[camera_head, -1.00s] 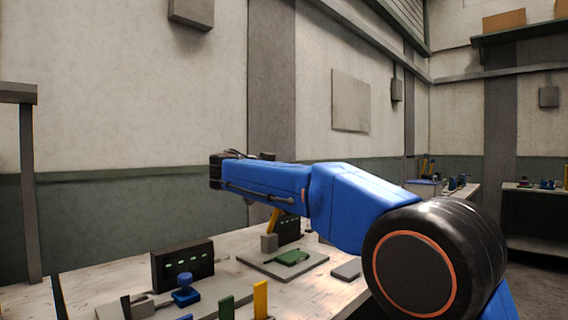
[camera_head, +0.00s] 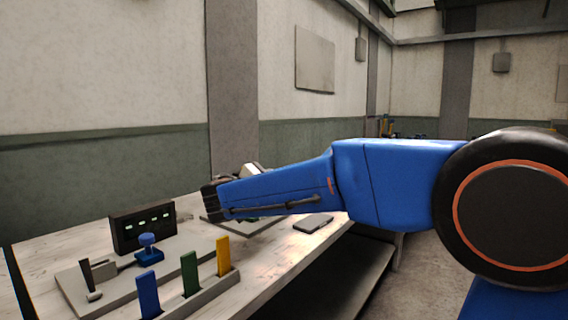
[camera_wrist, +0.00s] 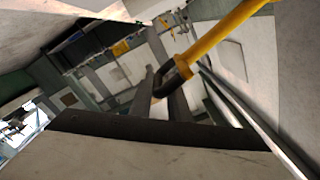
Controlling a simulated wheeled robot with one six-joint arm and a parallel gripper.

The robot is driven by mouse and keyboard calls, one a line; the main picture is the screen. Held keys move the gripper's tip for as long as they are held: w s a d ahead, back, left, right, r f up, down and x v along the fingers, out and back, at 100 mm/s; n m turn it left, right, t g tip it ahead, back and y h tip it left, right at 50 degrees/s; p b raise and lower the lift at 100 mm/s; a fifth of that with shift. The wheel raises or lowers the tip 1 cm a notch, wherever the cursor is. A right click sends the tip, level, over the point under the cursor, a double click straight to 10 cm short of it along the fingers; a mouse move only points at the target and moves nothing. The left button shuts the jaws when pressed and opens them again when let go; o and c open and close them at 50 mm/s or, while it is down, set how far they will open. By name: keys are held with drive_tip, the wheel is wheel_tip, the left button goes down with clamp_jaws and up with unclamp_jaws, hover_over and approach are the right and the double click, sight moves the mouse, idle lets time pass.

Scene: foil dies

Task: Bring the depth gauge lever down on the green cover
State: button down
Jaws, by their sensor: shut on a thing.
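In the wrist view, a yellow lever (camera_wrist: 222,36) with a dark, curved end runs in from the upper right. The dark fingers of my gripper (camera_wrist: 159,84) are shut on that end. In the head view, my blue arm lies across the far station on the bench. Its base plate (camera_head: 262,224) shows just below the arm. The green cover and the lever are hidden there behind my arm, so I cannot see how far the lever stands from the cover.
In front stand a blue tab (camera_head: 148,294), a green tab (camera_head: 190,273) and a yellow tab (camera_head: 223,256). A flat grey slab (camera_head: 313,223) lies near the bench edge.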

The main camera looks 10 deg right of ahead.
drive_tip(key=shift+s+f, duration=0.1)
drive_tip(key=shift+f, duration=1)
drive_tip(key=c, duration=1.8)
unclamp_jaws()
drive_tip(key=shift+a, duration=0.1)
drive_tip(key=v, duration=1.1)
drive_tip(key=shift+s+a, duration=0.2)
drive_tip(key=shift+s, duration=0.1)
drive_tip(key=shift+d, duration=0.1)
